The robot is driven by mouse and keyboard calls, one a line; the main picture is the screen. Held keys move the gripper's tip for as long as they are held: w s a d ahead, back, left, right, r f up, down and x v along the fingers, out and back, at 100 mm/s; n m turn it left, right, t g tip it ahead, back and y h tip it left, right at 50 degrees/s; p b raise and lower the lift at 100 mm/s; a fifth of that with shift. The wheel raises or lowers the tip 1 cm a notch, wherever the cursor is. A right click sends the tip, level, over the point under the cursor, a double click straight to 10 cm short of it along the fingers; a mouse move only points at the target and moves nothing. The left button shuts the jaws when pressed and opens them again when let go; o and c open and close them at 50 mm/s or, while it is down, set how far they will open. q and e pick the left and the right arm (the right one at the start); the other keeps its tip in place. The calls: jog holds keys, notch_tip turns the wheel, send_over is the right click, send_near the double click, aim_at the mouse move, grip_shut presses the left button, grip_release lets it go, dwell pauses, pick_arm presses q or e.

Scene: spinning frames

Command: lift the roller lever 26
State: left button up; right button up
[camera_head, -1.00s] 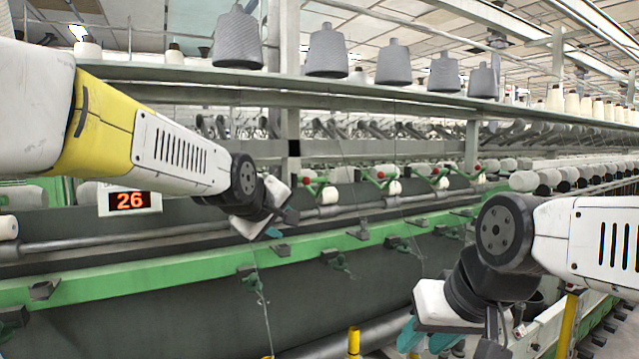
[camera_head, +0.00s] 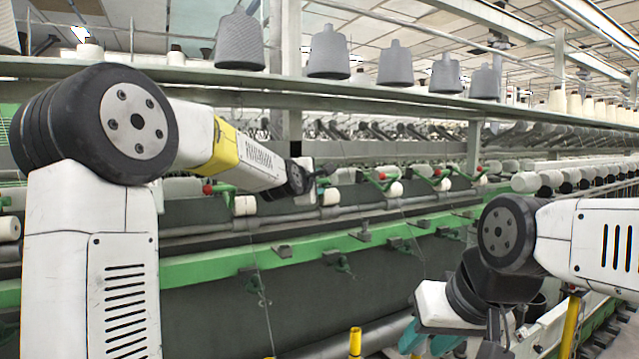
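Several green roller levers with red knobs line the machine: one at left (camera_head: 222,188), others further right (camera_head: 381,179) and (camera_head: 430,177). The number plate reading 26 is hidden behind my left arm now, so I cannot tell for certain which lever is 26. My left gripper (camera_head: 322,176) is stretched out to the machine, in front of the spot where another lever stands; that lever is mostly hidden. Its fingers are small and dark, and their opening does not show. My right gripper (camera_head: 429,340) is low at the right, its teal fingers apart and empty.
A green rail (camera_head: 300,252) with dark brackets runs across the machine below the levers. Grey yarn cones (camera_head: 328,52) stand on a shelf above. White rollers (camera_head: 245,205) sit near the levers. Yellow posts (camera_head: 355,342) rise at the bottom.

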pick_arm(q)
jog(key=shift+w, duration=0.15)
grip_shut()
jog(key=shift+r, duration=0.2)
dwell(1.2)
